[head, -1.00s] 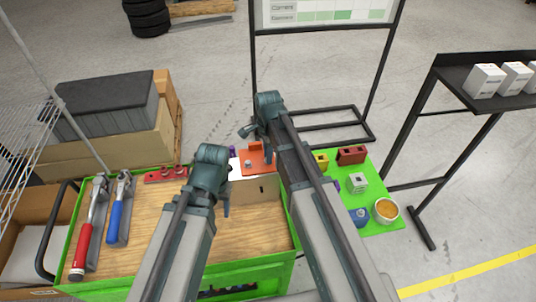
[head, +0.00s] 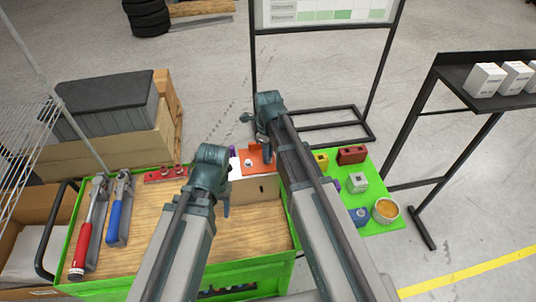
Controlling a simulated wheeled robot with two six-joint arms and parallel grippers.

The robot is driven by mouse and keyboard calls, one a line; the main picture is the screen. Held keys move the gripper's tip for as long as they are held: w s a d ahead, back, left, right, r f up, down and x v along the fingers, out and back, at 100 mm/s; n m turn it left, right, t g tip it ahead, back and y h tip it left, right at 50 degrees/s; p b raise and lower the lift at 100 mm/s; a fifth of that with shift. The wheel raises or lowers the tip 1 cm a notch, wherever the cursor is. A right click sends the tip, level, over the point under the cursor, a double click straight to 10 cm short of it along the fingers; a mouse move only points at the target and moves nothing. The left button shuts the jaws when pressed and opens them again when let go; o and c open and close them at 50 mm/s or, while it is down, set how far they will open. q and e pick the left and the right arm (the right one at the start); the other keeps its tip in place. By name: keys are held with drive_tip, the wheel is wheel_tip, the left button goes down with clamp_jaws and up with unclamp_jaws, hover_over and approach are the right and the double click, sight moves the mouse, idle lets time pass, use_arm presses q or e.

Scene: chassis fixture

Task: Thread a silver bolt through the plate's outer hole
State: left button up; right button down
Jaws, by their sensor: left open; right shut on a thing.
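The orange plate (head: 257,157) lies on top of the wooden fixture block (head: 257,189), at the right end of the workbench. One silver bolt head (head: 248,163) shows on the plate's near left part. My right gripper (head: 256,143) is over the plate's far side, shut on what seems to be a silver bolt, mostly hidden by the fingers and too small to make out. I cannot tell whether that bolt touches the outer hole, which is hidden too. My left gripper (head: 226,206) is open and empty, left of the fixture block, above the wooden top.
The wooden workbench top (head: 140,240) has free room at front left. A red-handled tool (head: 82,240) and a blue-handled one (head: 114,215) lie at its left. A red rack (head: 164,174) stands behind. A green board (head: 385,185) at right holds coloured blocks and a bowl (head: 387,210).

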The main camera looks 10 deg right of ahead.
drive_tip(key=m, duration=0.5)
drive_tip(key=shift+s+f, duration=0.15)
drive_tip(key=shift+s, duration=0.05)
drive_tip(key=c, duration=0.7)
unclamp_jaws()
drive_tip(key=shift+o, duration=0.2)
drive_tip(key=shift+a, duration=0.1)
drive_tip(key=shift+w, duration=0.2)
wheel_tip(320, 180, up, 3)
drive_tip(key=p, duration=0.2)
drive_tip(key=shift+f+p, duration=0.15)
drive_tip(key=shift+p, duration=0.15)
drive_tip(key=shift+f, duration=0.1)
